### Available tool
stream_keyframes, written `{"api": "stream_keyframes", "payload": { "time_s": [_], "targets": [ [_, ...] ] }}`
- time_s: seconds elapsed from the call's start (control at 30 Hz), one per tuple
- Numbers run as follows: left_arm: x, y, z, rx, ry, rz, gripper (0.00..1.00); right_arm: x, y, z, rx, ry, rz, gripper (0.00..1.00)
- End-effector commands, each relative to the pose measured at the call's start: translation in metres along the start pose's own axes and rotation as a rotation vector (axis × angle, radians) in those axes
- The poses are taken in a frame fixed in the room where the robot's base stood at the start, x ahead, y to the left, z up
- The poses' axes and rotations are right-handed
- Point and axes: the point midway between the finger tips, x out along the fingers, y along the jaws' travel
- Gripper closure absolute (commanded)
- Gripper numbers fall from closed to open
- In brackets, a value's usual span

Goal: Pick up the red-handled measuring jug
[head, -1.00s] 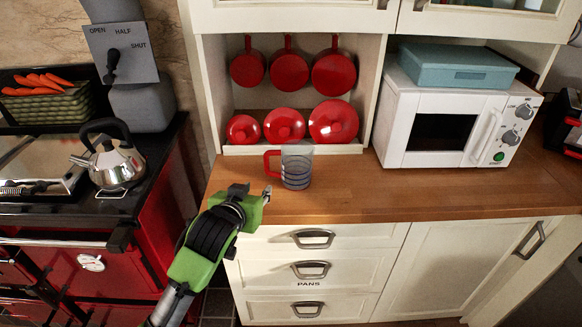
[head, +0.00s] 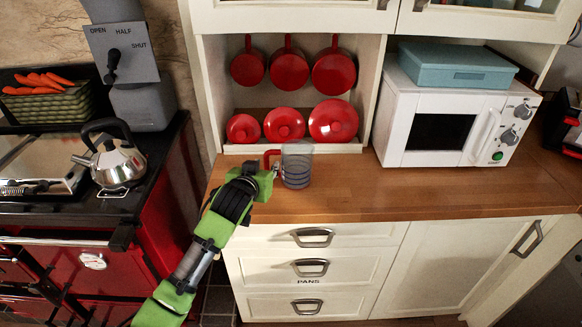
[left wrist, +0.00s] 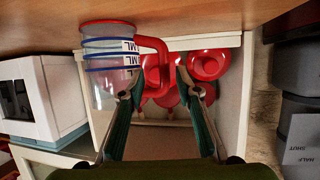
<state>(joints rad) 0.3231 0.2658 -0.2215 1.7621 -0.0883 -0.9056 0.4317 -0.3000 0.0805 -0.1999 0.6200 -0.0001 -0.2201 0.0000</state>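The measuring jug (head: 297,166) is clear with blue bands and a red handle (head: 268,155). It stands upright on the wooden counter, its handle to the left. My left gripper (head: 274,170) is at the handle side of the jug; its arm covers part of the handle in the head view. In the left wrist view the picture is upside down. There the jug (left wrist: 108,65) is at the upper left, and its red handle (left wrist: 164,66) lies between the spread fingers of my left gripper (left wrist: 158,75). The fingers are open, with gaps beside the handle. My right gripper is not in view.
Red pan lids (head: 284,125) and hanging red pans (head: 289,71) are in the alcove behind the jug. A white microwave (head: 397,132) stands to the right. A kettle (head: 115,162) sits on the stove at left. The counter (head: 400,191) right of the jug is clear.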

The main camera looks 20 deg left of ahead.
Motion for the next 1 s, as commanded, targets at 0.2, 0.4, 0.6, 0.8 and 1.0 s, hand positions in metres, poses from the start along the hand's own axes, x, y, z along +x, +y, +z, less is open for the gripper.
{"api": "stream_keyframes", "payload": {
  "time_s": [0.2, 0.4, 0.6, 0.8, 1.0],
  "targets": [
    [0.025, -0.007, 0.000, 0.001, -0.002, -0.002, 0.69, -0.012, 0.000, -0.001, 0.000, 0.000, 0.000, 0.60],
    [0.043, -0.006, 0.002, 0.001, -0.001, 0.000, 0.69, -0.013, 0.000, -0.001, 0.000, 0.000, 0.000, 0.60],
    [0.046, -0.006, 0.002, 0.001, 0.000, 0.001, 0.69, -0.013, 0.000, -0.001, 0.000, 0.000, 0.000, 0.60],
    [0.046, -0.006, 0.003, 0.001, 0.000, 0.001, 0.87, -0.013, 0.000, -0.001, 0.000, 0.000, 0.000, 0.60],
    [0.046, -0.006, 0.002, 0.000, 0.002, 0.001, 1.00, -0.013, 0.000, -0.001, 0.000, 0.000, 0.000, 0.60]
  ]
}}
